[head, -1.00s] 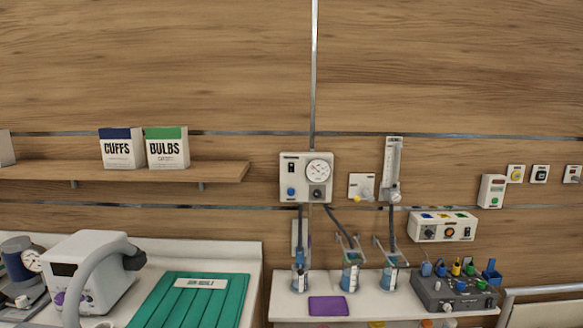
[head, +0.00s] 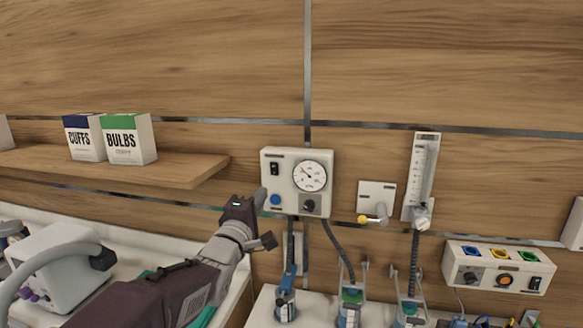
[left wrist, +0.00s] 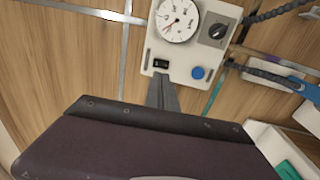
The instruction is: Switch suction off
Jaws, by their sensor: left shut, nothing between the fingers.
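The suction panel (head: 292,160) is a white box on the wall. It carries a round dial gauge (head: 310,176), a black rocker switch (head: 275,169), a blue button (head: 275,200) and a dark knob (head: 310,205). My left gripper (head: 261,195) is shut and empty at the panel's lower left edge. In the left wrist view, its closed fingertips (left wrist: 160,80) point at the panel, just below the rocker switch (left wrist: 161,63) in the picture and left of the blue button (left wrist: 198,73). I cannot tell whether they touch the panel. My right gripper is not in view.
A wall outlet with a yellow knob (head: 363,219) and a flowmeter (head: 423,177) are right of the panel. Dark hoses (head: 337,250) hang below it to jars (head: 351,299). A shelf (head: 190,170) with two boxes is at left. A white machine (head: 60,262) stands below.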

